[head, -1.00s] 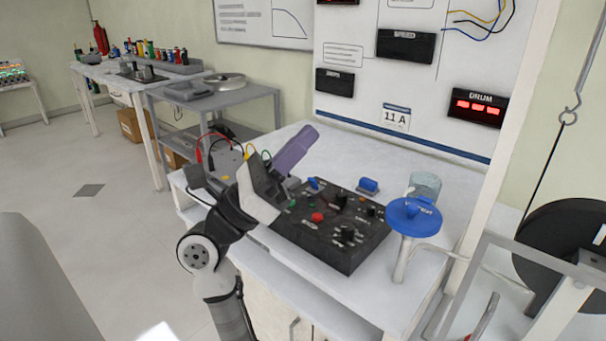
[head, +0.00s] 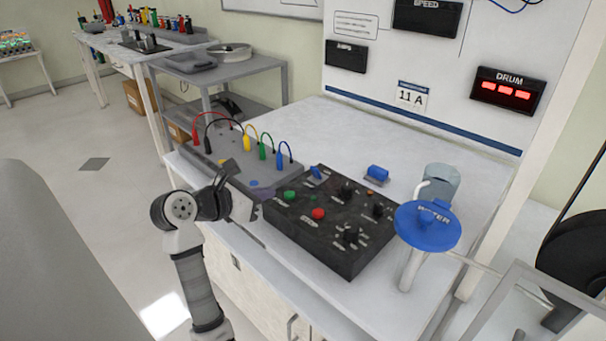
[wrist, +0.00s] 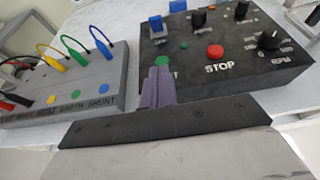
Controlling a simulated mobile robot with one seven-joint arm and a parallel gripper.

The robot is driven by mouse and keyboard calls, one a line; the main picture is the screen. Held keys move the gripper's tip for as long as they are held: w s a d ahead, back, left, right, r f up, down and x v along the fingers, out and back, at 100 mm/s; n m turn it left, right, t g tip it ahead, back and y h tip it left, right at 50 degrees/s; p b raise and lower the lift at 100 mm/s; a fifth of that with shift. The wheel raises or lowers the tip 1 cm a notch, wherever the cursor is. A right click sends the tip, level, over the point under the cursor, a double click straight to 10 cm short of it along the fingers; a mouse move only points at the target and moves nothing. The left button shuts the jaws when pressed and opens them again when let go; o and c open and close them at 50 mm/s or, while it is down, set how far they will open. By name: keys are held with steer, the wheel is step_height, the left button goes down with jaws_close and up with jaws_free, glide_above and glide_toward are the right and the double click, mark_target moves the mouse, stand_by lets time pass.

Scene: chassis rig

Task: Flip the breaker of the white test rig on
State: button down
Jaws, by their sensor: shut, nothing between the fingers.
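The white test rig is a white bench (head: 225,240) with an upright white panel (head: 440,80) behind it. A black control box (head: 330,240) on the bench carries a green button (head: 289,195), a red STOP button (head: 318,213), black knobs and a small blue lever (head: 315,172). The lever also shows in the wrist view (wrist: 156,25). I cannot read a breaker label. My gripper (wrist: 161,72) is shut and empty, its purple fingers in front of the green button and partly covering it. Whether they touch it is unclear.
A grey terminal box (head: 280,180) with coloured cables stands left of the control box. A blue part (head: 377,175) lies behind it. A blue WATER valve wheel (head: 428,225) and a glass jar (head: 442,182) stand at right. The DRUM display (head: 507,91) is lit red.

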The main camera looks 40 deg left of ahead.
mark_target(292, 192)
steer(key=p+x, duration=0.2)
steer(key=x, duration=0.7)
steer(key=shift+w+d, duration=0.1)
steer(key=shift+w, duration=0.05)
steer(key=shift+w+d+r+p, duration=0.1)
steer(key=shift+w+r+p, duration=0.1)
steer(key=shift+w, duration=0.5)
steer(key=shift+w+r+p, duration=0.2)
steer(key=shift+w+r, duration=0.05)
steer(key=shift+w, duration=0.5)
steer(key=shift+w+d+r+p, duration=0.1)
steer(key=shift+w+r+p, duration=0.1)
steer(key=shift+w, duration=0.5)
steer(key=shift+a+r, duration=0.1)
steer(key=shift+r, duration=0.05)
